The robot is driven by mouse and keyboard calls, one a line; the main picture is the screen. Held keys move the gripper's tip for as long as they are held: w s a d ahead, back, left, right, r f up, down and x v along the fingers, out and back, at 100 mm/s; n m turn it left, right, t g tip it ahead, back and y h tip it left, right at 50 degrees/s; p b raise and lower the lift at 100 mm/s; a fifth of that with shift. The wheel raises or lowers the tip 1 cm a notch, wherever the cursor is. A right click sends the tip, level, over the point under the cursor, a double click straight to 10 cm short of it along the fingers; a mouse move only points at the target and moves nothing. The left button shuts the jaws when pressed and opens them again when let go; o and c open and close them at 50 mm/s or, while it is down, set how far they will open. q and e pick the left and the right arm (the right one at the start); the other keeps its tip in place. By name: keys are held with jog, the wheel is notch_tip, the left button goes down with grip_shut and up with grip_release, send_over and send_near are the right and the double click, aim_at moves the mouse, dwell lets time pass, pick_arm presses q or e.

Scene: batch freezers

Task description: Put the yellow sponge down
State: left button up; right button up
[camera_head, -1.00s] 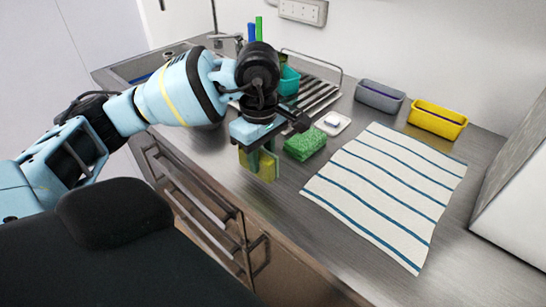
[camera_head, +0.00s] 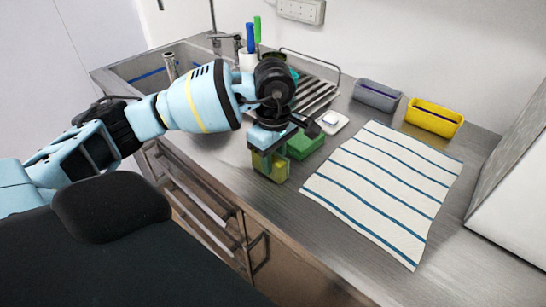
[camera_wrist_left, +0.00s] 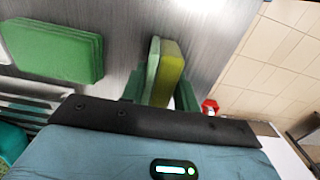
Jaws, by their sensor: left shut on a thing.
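The yellow sponge (camera_head: 279,173) is held upright in my left gripper (camera_head: 268,163), near the counter's front edge in the head view. In the left wrist view the sponge (camera_wrist_left: 171,72) shows a yellow-green side and a paler green side, between the green fingers of my left gripper (camera_wrist_left: 160,92). The gripper is shut on it. I cannot tell whether its lower edge touches the counter. My right gripper is not in view.
A green sponge (camera_head: 305,145) lies just behind and right of the gripper. A striped towel (camera_head: 385,190) covers the counter to the right. A white dish (camera_head: 334,124), grey bin (camera_head: 377,96) and yellow bin (camera_head: 434,118) stand farther back. The dish rack (camera_head: 318,95) is behind the arm.

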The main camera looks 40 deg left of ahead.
aim_at(273, 155)
pick_arm(q)
jog(key=shift+f, duration=0.2)
jog(key=o, duration=0.9)
jog(key=shift+o, duration=0.2)
notch_tip(273, 155, up, 8)
jog(key=shift+a+f+b, duration=0.1)
jog(key=shift+a+b, duration=0.05)
jog(key=shift+b, duration=0.2)
